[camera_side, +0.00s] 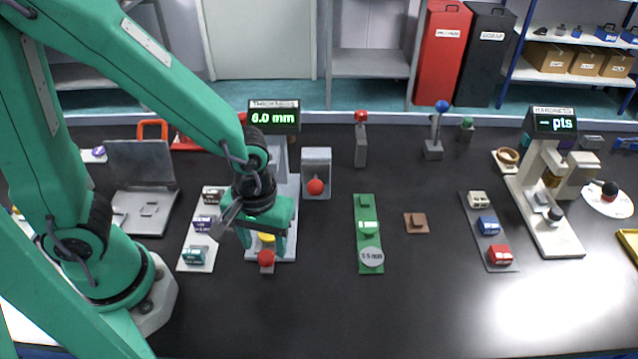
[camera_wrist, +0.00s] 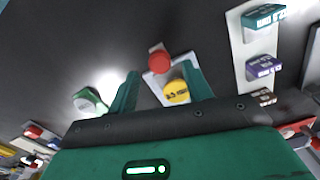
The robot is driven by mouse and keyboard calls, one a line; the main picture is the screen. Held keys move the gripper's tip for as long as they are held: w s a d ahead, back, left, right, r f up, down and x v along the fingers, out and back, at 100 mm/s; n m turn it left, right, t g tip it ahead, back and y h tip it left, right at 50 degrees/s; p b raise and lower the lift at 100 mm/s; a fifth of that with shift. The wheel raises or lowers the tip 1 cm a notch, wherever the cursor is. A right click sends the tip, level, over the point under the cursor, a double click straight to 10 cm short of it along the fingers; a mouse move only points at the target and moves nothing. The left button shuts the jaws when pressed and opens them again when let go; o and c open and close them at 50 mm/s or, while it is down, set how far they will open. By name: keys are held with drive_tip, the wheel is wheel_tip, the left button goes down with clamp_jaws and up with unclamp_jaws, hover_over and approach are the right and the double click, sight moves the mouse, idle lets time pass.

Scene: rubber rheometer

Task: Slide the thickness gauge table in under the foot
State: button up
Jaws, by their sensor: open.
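The thickness gauge (camera_side: 274,117) stands left of centre in the side view, its display reading 6.0 mm. Its table sticks out at the front with a red knob (camera_side: 266,258), and a yellow disc (camera_side: 267,238) lies on it. In the wrist view the red knob (camera_wrist: 159,60) and the yellow disc (camera_wrist: 177,92) show between the fingers. My gripper (camera_side: 264,247) is open, its fingers on either side of the table's front end; it also shows in the wrist view (camera_wrist: 160,72). I cannot tell whether a finger touches. The foot is hidden behind my gripper and wrist.
A white strip with several labelled blocks (camera_side: 205,222) lies close on the left. A grey block with a red ball (camera_side: 316,175) stands to the right, then a green strip (camera_side: 368,238). The hardness gauge (camera_side: 548,180) is far right. The front of the black bench is clear.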

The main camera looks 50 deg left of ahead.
drive_tip(key=shift+f, duration=1.25)
clamp_jaws()
